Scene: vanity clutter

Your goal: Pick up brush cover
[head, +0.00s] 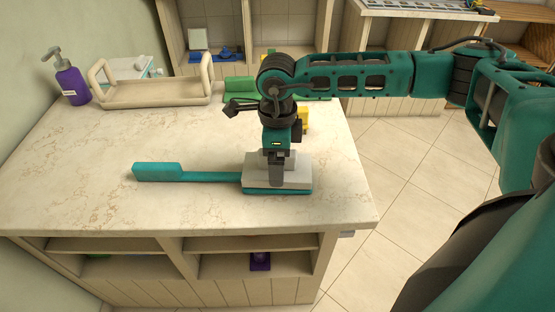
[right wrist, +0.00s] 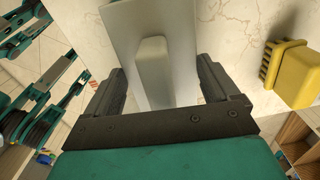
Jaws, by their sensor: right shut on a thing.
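The brush cover (head: 299,173) is a pale grey block with a raised grip. It sits over the head of a teal brush (head: 215,177), which lies flat on the marble counter with its handle pointing left. In the right wrist view, the cover (right wrist: 123,35) shows as a flat grey plate, with its raised grip (right wrist: 152,70) between the fingers. My right gripper (head: 277,172) points down and is shut on the cover. It also shows in the right wrist view (right wrist: 160,85). The teal rim stays visible under the cover. My left gripper is not in view.
A yellow brush (right wrist: 291,75) lies near the counter's right side, partly behind my right arm in the head view. A beige tray (head: 150,94), a purple pump bottle (head: 71,84) and a green item (head: 238,88) stand at the back. The counter's front left is clear.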

